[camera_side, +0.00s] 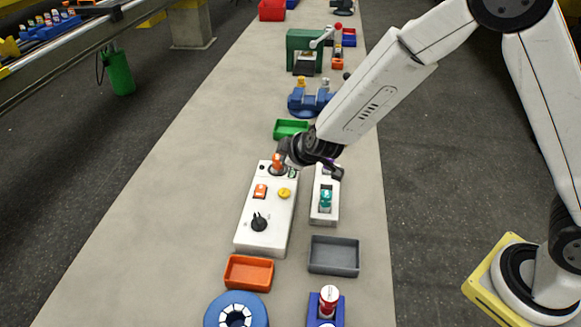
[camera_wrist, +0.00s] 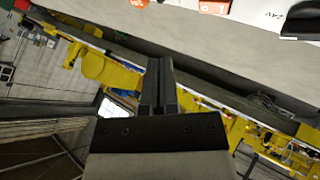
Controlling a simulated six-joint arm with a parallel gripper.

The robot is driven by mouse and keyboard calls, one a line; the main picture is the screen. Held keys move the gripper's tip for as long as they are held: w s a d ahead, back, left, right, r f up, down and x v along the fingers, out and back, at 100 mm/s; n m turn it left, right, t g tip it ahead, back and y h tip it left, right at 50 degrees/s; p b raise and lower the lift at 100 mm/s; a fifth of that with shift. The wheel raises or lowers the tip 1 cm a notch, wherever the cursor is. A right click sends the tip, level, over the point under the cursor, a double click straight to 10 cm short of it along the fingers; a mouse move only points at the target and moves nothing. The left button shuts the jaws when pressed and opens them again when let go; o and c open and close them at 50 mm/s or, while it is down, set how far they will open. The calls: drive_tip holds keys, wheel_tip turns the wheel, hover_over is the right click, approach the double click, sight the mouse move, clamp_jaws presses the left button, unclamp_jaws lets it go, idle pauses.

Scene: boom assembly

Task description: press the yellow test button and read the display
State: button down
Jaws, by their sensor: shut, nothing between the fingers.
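The white control box (camera_side: 264,232) lies on the bench in the side view. Its round yellow button (camera_side: 284,193) is uncovered, right of an orange switch (camera_side: 260,190) and beyond a black knob (camera_side: 258,222). A small dark, greenish panel (camera_side: 292,173), perhaps the display, shows near the box's far right corner; no reading is legible. My gripper (camera_side: 281,152) is above the far end of the box, close to an upright orange part (camera_side: 277,161), apart from the yellow button. In the wrist view, the fingers (camera_wrist: 159,64) are together and empty.
Right of the box is a narrow white fixture (camera_side: 323,214) with a teal part. An orange tray (camera_side: 249,273) and grey tray (camera_side: 334,256) stand nearer; a green tray (camera_side: 290,129) and blue vise (camera_side: 310,102) lie beyond. The bench left of the box is clear.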

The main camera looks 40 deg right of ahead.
sight(282, 188)
drive_tip(key=shift+f, duration=4.1)
drive_tip(key=shift+f, duration=0.95)
drive_tip(key=shift+r, duration=0.95)
drive_tip(key=shift+r, duration=0.1)
idle(0.3)
drive_tip(key=shift+r, duration=2.4)
